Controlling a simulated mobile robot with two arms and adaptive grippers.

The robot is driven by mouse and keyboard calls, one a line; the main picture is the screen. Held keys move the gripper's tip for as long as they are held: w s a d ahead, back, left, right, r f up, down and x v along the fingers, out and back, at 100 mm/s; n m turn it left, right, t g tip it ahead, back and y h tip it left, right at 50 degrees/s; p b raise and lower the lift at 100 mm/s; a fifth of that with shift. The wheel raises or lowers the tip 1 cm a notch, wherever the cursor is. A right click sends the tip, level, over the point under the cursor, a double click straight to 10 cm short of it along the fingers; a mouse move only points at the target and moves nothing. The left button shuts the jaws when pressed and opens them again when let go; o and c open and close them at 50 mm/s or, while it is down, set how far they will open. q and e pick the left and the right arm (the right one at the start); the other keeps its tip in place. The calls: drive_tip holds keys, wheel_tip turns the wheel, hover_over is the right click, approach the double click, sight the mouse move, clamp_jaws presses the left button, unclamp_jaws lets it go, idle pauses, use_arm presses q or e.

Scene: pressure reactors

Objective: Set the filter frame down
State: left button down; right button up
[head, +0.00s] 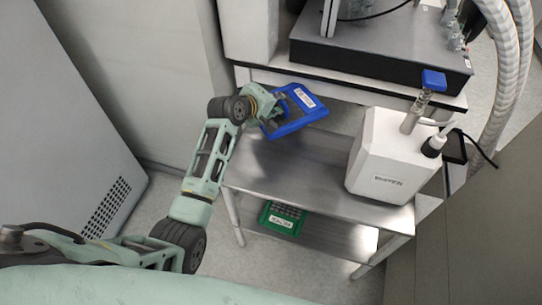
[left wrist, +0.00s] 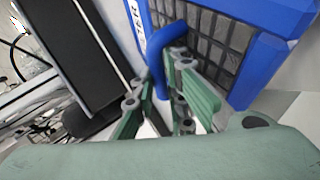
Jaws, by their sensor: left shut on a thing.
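A blue filter frame (head: 297,112) with a white label is held up above the left part of the metal cart's upper shelf (head: 290,160). My left gripper (head: 268,107) is shut on the frame's handle. In the left wrist view, the fingers (left wrist: 170,95) close around the blue handle bar, and the blue frame (left wrist: 268,58) shows its grey grid. The frame looks tilted. Its far side is hidden. My right gripper is not in view.
A white box-shaped device (head: 388,160) with a glass piece and a blue cap stands on the right of the upper shelf. A green frame (head: 282,218) lies on the lower shelf. The upper shelf's left and middle are clear.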

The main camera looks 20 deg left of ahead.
use_arm(q)
drive_tip(key=s+f, duration=0.7)
drive_tip(key=s+a+f+p, duration=0.1)
drive_tip(key=s+f, duration=0.2)
drive_tip(key=s, duration=0.1)
drive_tip(key=shift+f, duration=0.25)
drive_tip(key=c, duration=1.8)
unclamp_jaws()
drive_tip(key=p+v, duration=0.1)
drive_tip(key=v, duration=1.1)
